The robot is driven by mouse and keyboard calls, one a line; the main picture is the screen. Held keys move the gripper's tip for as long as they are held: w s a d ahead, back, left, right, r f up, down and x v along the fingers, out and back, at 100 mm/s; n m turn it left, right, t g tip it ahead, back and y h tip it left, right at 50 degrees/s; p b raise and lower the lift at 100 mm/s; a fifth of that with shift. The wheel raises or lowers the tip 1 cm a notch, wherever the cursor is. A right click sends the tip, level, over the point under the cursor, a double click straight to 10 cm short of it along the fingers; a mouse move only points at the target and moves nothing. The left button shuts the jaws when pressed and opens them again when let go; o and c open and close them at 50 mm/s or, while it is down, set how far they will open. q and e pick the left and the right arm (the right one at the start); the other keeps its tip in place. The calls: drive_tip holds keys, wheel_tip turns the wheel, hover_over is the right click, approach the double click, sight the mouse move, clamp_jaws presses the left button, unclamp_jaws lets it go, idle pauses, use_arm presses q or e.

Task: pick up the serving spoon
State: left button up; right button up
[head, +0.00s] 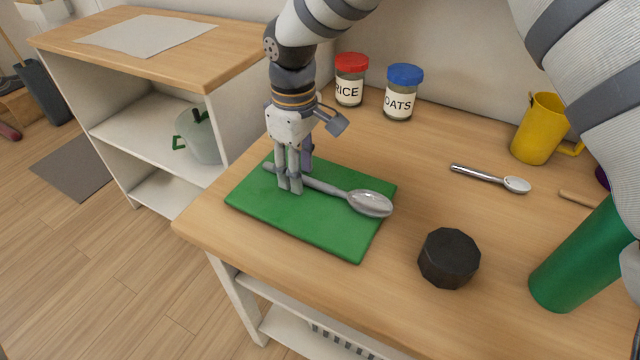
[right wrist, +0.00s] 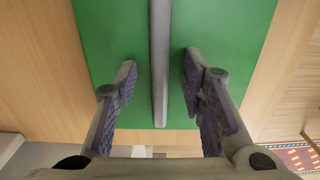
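The serving spoon (head: 370,203) is a large grey metal spoon lying on a green cutting board (head: 330,236), its bowl toward the right and its handle toward the left. My right gripper (head: 290,183) points down over the handle. In the right wrist view, the spoon's handle (right wrist: 160,60) runs between the two parted fingers of the right gripper (right wrist: 158,78), with a gap on each side. The fingers hide part of the handle in the head view. My left gripper is not in view.
A smaller spoon (head: 490,178), a black lidded container (head: 448,258), a green cylinder (head: 575,262) and a yellow mug (head: 540,128) stand or lie to the right. Rice (head: 350,79) and oats (head: 401,92) jars stand behind. The wooden counter (head: 440,135) has bare room between them.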

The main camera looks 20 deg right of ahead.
clamp_jaws()
drive_tip(key=shift+r, duration=0.1)
